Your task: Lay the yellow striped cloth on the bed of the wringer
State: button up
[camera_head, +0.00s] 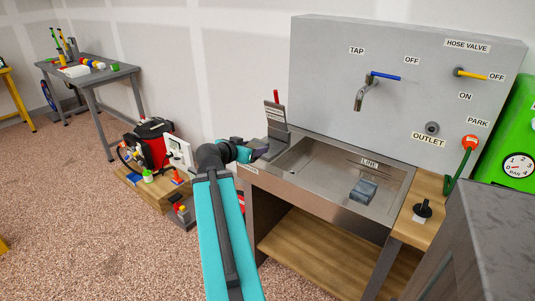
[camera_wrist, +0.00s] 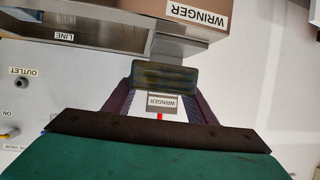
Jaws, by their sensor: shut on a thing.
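The wringer (camera_head: 276,133) is a grey block with a labelled upright plate and a red lever, at the left end of the steel sink. My gripper (camera_head: 262,148) is just left of the wringer, close to its base. In the wrist view my gripper (camera_wrist: 164,82) is shut on a dark olive-yellow folded piece with faint stripes, the yellow striped cloth (camera_wrist: 165,73). The wringer's labelled plate (camera_wrist: 162,102) shows beyond it, between the fingers. The wringer bed is mostly hidden behind the cloth. I cannot tell whether the cloth touches it. The cloth cannot be made out in the head view.
The sink (camera_head: 325,165) holds a blue-grey folded cloth (camera_head: 363,191). A tap (camera_head: 364,92) is on the panel above. A grey cabinet (camera_head: 490,240) is at the front right.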

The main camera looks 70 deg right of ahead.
jog(key=shift+m+g, duration=0.7)
jog(key=shift+m, duration=0.1)
jog(key=s, duration=0.2)
jog(key=s+d, duration=0.1)
jog(key=s+f+b, duration=0.1)
jog(key=s, duration=0.1)
jog(key=shift+s+d+f, duration=0.1)
jog(key=shift+s+d, duration=0.25)
jog(key=shift+w+d, duration=0.1)
